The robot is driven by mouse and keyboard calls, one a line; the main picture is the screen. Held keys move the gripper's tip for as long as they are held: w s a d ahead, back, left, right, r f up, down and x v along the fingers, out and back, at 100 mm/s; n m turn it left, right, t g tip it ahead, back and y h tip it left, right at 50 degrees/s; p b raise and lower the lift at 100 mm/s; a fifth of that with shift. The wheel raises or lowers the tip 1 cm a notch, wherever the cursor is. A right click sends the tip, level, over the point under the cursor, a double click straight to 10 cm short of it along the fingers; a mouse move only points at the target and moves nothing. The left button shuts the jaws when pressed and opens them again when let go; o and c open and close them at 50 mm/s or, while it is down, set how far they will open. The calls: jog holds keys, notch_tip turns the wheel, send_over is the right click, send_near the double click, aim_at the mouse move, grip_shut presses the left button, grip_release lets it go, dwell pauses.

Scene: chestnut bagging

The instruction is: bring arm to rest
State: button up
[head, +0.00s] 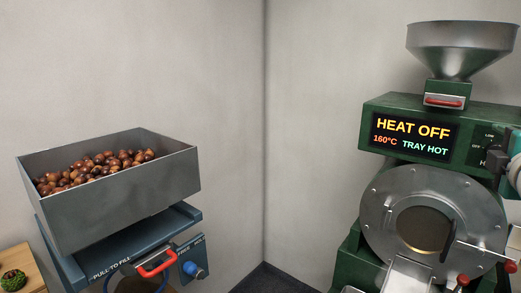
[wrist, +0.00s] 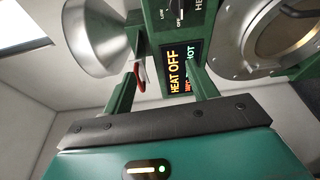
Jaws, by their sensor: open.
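My gripper (wrist: 157,72) shows in the wrist view with its two fingers apart and nothing between them. Beyond the fingers is the green roaster, whose display (wrist: 178,72) appears turned on its side. In the head view only a teal part at the right edge, beside the roaster (head: 377,115), may be my arm; the fingers cannot be made out there. The roaster's display (head: 412,136) reads HEAT OFF, 160°C, TRAY HOT.
A metal hopper (head: 462,45) tops the roaster, above its round front plate (head: 375,215). At left, a grey bin (head: 125,205) holds many chestnuts (head: 95,172) above a red handle (head: 156,264) marked PULL TO FILL. The space between the machines looks clear.

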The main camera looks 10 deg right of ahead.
jog(key=w+a+f+m+g+y, duration=0.2)
jog(key=a+f+m+g, duration=0.2)
jog(key=a+f+m, duration=1.05)
jog(key=s+a+f+g+y, duration=0.1)
jog(key=s+a+f+y, duration=0.1)
jog(key=a, duration=0.5)
jog(key=s+a+f+n+g+y, duration=0.1)
jog(key=s+a+f+g+y, duration=0.1)
jog(key=a+f, duration=0.5)
jog(key=s+a+f+n+g+y, duration=0.1)
jog(key=s+a+f+g+y, duration=0.1)
jog(key=a, duration=0.7)
notch_tip(320, 180, down, 3)
jog(key=s+y, duration=0.1)
jog(key=s, duration=0.1)
jog(key=shift+s+r, duration=0.15)
jog(key=shift+s, duration=0.15)
jog(key=c, duration=0.5)
jog(key=shift+d, duration=0.1)
